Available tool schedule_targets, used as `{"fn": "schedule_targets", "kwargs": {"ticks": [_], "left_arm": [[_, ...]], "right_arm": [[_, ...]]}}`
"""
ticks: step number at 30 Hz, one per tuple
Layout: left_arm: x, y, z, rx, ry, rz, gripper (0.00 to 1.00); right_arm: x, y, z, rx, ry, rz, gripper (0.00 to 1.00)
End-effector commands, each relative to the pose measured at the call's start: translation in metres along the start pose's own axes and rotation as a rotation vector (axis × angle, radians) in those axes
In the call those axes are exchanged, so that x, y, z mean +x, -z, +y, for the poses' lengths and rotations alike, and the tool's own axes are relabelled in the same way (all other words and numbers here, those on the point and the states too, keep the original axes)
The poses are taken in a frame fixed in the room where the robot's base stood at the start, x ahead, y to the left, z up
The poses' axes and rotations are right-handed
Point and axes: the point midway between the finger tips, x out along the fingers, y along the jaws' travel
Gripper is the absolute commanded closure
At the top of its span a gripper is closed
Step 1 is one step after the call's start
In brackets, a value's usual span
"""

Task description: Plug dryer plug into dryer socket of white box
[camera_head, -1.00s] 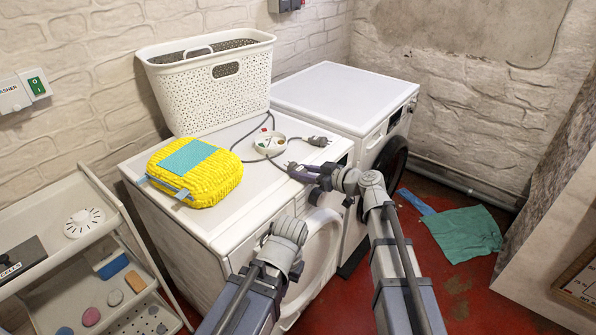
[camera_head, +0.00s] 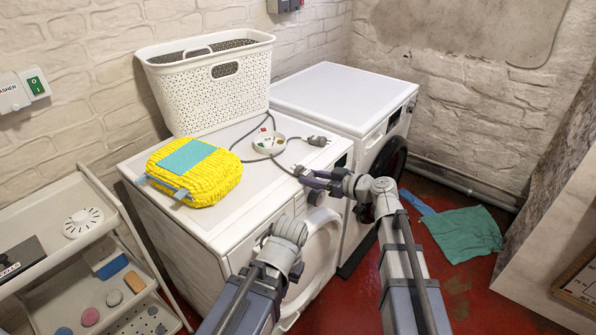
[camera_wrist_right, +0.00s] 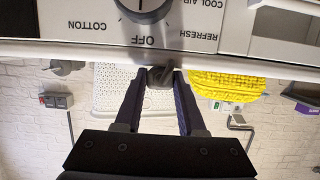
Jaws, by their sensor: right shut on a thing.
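My right gripper (camera_head: 318,181) is shut on a grey plug (camera_head: 299,171) at the front edge of the white machine's top; the plug also shows between the fingers in the right wrist view (camera_wrist_right: 160,77). A dark cord runs from it back across the top. A second grey plug (camera_head: 318,141) lies loose farther back on the top. A wall box with a red switch (camera_head: 283,5) is at the top edge, its label unreadable. Another white box with a green switch (camera_head: 24,90), marked "WASHER", is on the left wall. My left arm shows, but its fingers are hidden.
A shelf trolley (camera_head: 60,200) is at left.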

Motion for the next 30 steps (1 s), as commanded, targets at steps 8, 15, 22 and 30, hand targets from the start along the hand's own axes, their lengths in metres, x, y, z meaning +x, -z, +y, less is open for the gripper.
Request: {"fn": "schedule_targets", "kwargs": {"ticks": [8,15,22,30], "left_arm": [[0.002,0.000,0.000,0.000,0.000,0.000,1.00],[0.004,0.000,0.000,0.000,0.000,0.000,1.00],[0.005,0.000,0.000,0.000,0.000,0.000,1.00],[0.005,0.000,0.000,0.000,0.000,0.000,1.00]], "right_arm": [[-0.009,-0.006,0.001,-0.003,-0.001,-0.005,1.00],[-0.017,-0.010,0.001,-0.004,0.000,-0.005,1.00],[-0.025,-0.013,0.001,-0.003,-0.001,-0.005,1.00],[-0.026,-0.014,0.001,-0.004,0.000,-0.005,1.00]]}}
